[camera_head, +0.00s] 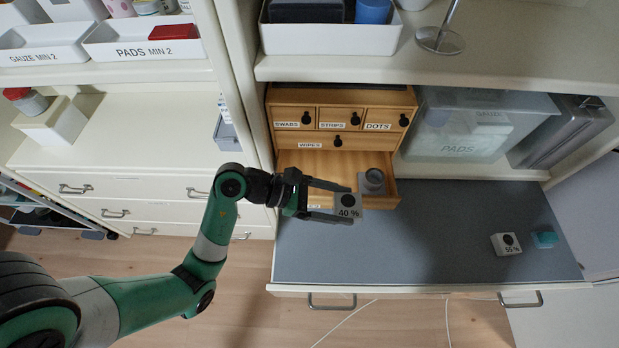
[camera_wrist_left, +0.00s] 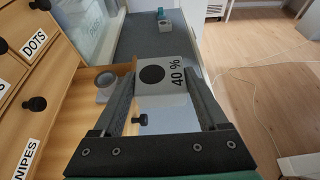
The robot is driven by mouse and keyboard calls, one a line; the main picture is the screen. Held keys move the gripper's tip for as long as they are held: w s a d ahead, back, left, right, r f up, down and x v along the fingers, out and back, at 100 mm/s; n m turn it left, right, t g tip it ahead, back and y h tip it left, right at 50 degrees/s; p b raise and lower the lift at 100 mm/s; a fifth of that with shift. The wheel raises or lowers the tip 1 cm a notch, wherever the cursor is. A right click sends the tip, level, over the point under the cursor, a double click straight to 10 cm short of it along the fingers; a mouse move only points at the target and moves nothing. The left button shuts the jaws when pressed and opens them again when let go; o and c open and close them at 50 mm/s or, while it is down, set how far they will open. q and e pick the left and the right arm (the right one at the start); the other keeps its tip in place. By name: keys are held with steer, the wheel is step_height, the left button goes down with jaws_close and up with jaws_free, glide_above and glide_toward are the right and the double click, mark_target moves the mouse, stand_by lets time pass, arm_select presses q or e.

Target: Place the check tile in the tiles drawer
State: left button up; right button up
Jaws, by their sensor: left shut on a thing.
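My left gripper (camera_head: 340,202) is shut on a grey-white tile (camera_head: 347,205) marked "40 %" with a black dot. The tile also shows between the fingers in the left wrist view (camera_wrist_left: 163,74). The drawer's front label is mostly hidden by the gripper. A grey block with a round cup-like top (camera_head: 373,181) is in the drawer's right part. My right gripper is not in view.
A second tile (camera_head: 506,244) marked "55 %" and a teal item (camera_head: 544,240) lie on the right of the grey worktop (camera_head: 430,250). The worktop's middle is clear. A clear "PADS" bin (camera_head: 470,125) stands right of the cabinet. The upper drawers are shut.

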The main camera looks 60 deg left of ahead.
arm_select(q)
steer(key=shift+w+d+r, duration=0.1)
steer(key=shift+w+d, duration=0.1)
steer(key=shift+w, duration=0.2)
steer(key=w+a+f+b, duration=0.4)
steer(key=w+a, duration=0.1)
steer(key=a, duration=0.1)
steer(key=b, duration=0.3)
glide_above(340, 179)
steer(key=s+d, duration=0.2)
steer(key=s, duration=0.1)
steer(key=f, duration=0.5)
steer(key=shift+w+d, duration=0.2)
steer(key=shift+w+a+f, duration=0.25)
steer(key=shift+a, duration=0.1)
steer(key=f+b, duration=0.1)
steer(key=f, duration=0.1)
steer(key=f+b, duration=0.2)
steer(key=shift+w+a, duration=0.15)
steer(key=shift+a, duration=0.05)
steer(key=shift+r, duration=0.2)
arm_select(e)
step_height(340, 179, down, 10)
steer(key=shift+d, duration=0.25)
